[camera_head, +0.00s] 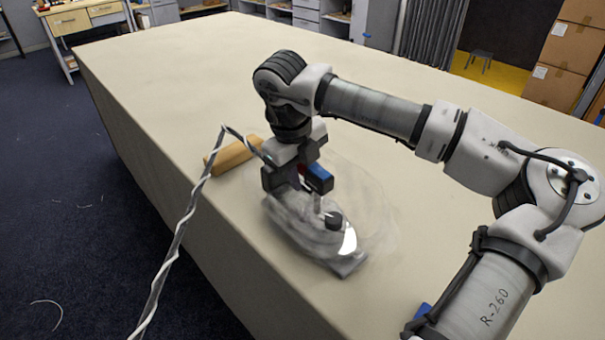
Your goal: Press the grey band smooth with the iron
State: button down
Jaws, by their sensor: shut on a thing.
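The iron (292,222) is grey and stands on the cloth table, left of the picture's middle, its tip towards the lower right. My gripper (315,197) is above it, shut on its upper part; the fingertips are partly hidden. The iron's outline is blurred, with a bright white glint near the front. A blue block-like part shows beside the gripper. A flat grey patch (348,265) shows at the iron's tip; I cannot tell whether it is the grey band or part of the iron. Faint grey curved marks surround the iron on the cloth.
A tan block (236,156) lies near the table's left edge. A white twisted cord (180,232) hangs over that edge. A small blue thing (421,311) is partly hidden by my arm. The beige table (190,80) is clear towards the back.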

jog(key=shift+r+p, duration=1.3)
jog(key=shift+r, duration=1.85)
jog(key=shift+r+p, duration=1.5)
jog(key=shift+r, duration=1.5)
